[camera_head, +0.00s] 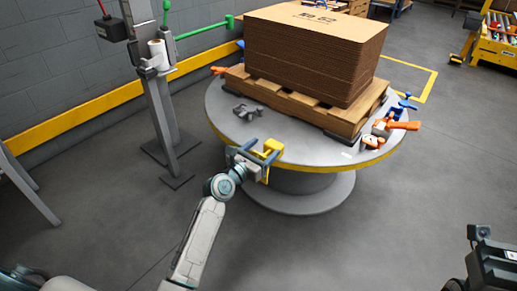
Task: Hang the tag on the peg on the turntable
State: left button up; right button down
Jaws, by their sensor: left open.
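The round grey turntable (222,103) with a yellow edge stands ahead of me. My left gripper (257,152) is open at its near edge. A yellow piece (271,147) shows right by the fingers; I cannot tell whether it is the tag, the peg or a bracket, nor whether the fingers touch it. A small white patch (347,155) lies on the turntable's right front. I cannot pick out the tag or the peg for certain. A dark part of my right arm, probably its gripper (492,262), shows at the lower right, far from the turntable; its jaws are unclear.
A stack of brown cardboard (312,62) stands on a wooden pallet (290,101) on the turntable. Orange and blue clamps (391,126) lie to its right, a grey clamp (247,112) to its left. A grey post (160,110) stands left. The floor in front is clear.

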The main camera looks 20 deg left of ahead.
pick_arm(q)
jog(key=shift+w+d+r, duration=0.2)
jog(key=shift+w, duration=0.1)
